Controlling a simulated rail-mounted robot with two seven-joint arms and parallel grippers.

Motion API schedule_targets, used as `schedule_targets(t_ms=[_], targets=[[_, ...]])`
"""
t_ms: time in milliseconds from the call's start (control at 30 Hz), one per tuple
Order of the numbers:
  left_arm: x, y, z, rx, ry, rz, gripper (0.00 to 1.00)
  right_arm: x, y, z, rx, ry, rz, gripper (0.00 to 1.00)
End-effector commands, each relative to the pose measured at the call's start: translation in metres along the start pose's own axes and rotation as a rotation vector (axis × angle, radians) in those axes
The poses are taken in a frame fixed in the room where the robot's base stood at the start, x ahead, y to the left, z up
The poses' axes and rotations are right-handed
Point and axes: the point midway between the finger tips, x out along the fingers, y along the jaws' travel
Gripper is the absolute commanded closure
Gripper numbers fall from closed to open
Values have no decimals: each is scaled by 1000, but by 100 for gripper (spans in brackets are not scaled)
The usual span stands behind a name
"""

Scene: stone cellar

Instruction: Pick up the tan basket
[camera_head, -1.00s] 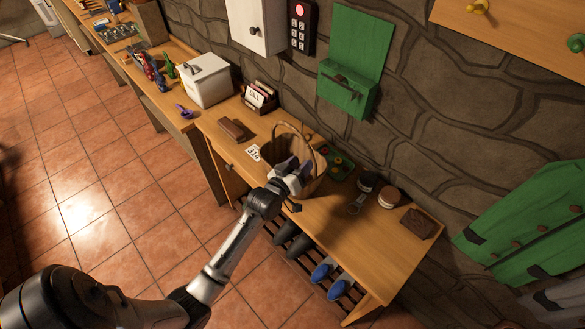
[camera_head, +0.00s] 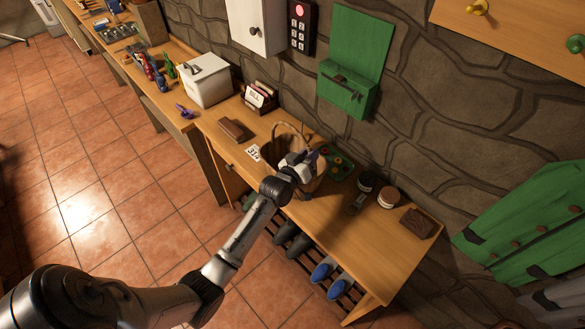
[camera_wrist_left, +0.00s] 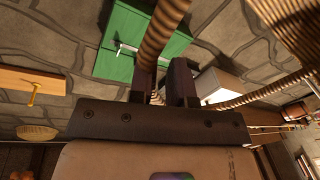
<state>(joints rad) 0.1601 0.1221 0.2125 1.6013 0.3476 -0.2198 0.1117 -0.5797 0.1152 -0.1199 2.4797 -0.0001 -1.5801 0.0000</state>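The tan basket (camera_head: 281,146) stands on the wooden bench, its thin handle arched up over it. My left gripper (camera_head: 303,160) is at the basket, in front of its upper part, and hides some of it. In the left wrist view two dark fingers (camera_wrist_left: 167,82) stand apart with a narrow gap. The basket's rope-like handle (camera_wrist_left: 163,30) runs down to the fingers, and a strand shows in the gap. Whether it touches them I cannot tell. Woven basket side (camera_wrist_left: 292,25) fills the upper right corner. My right gripper is not in view.
On the bench (camera_head: 365,245) are a brown block (camera_head: 236,130), a green tray (camera_head: 339,167), two round jars (camera_head: 388,197) and a dark brown block (camera_head: 417,223). A green wall box (camera_head: 346,92) hangs behind. Shoes (camera_head: 322,271) sit below.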

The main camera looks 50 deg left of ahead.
Motion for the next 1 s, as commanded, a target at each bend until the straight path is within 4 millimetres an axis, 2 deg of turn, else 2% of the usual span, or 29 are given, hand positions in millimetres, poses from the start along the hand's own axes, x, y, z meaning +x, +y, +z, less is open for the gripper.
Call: schedule_targets(t_ms=[33, 200, 767, 1000], targets=[[0, 0, 0, 0, 0, 0, 87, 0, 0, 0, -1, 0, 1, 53], [0, 0, 0, 0, 0, 0, 100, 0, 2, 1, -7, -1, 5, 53], [0, 1, -2, 0, 1, 0, 100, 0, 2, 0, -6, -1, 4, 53], [0, 9, -21, -1, 5, 2, 100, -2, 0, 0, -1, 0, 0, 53]])
